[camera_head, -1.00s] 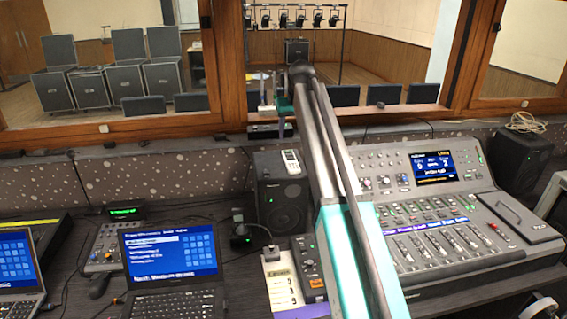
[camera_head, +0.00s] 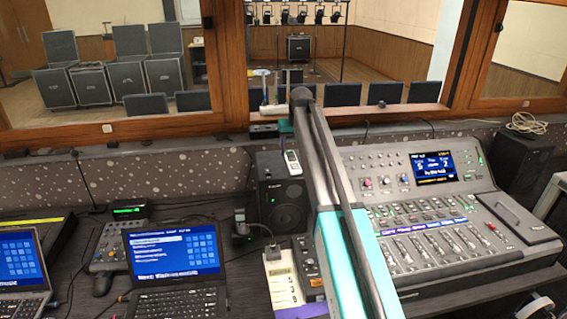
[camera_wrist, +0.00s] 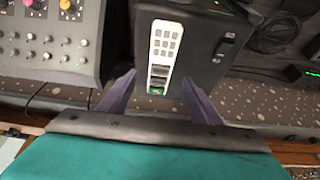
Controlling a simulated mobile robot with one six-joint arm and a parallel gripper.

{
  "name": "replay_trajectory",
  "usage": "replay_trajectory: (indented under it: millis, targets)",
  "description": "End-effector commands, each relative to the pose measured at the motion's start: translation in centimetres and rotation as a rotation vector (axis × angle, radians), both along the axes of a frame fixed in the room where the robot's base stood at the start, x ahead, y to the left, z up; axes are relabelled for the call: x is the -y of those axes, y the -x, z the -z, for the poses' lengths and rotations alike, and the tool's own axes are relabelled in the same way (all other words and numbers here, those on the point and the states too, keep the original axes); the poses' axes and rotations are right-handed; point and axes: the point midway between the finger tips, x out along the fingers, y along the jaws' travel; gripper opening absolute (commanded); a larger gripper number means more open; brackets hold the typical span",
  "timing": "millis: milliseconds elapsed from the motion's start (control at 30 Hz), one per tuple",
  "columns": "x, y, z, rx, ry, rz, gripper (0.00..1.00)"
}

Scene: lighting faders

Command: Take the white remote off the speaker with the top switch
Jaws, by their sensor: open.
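The white remote (camera_head: 291,161) lies on top of the black speaker (camera_head: 279,198) left of the mixer in the head view. In the wrist view the remote (camera_wrist: 163,52) lies lengthwise on the speaker's dark top (camera_wrist: 199,58), its green-marked end near the edge closest to my gripper. A small black switch (camera_wrist: 226,46) sits on the same top, right of the remote. My gripper (camera_wrist: 160,80) is open and empty, with one purple finger on each side of the remote's near end. Whether the fingers touch anything cannot be told. The fingers do not show clearly in the head view.
The mixing console (camera_head: 440,215) stands right of the speaker, with a second black speaker (camera_head: 523,160) beyond it. A laptop (camera_head: 175,262) and a small fader box (camera_head: 307,265) stand in front. The wooden window ledge (camera_head: 390,115) runs behind.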

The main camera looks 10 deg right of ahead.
Motion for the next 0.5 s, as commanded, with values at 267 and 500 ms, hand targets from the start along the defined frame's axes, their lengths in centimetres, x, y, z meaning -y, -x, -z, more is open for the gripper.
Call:
replay_trajectory:
  millis: [267,500]
  targets:
    - [0.1,0.0,0.1,0.000,0.000,0.001,0.58]
    - [0.1,-0.3,1.3,-0.003,0.000,0.001,0.58]
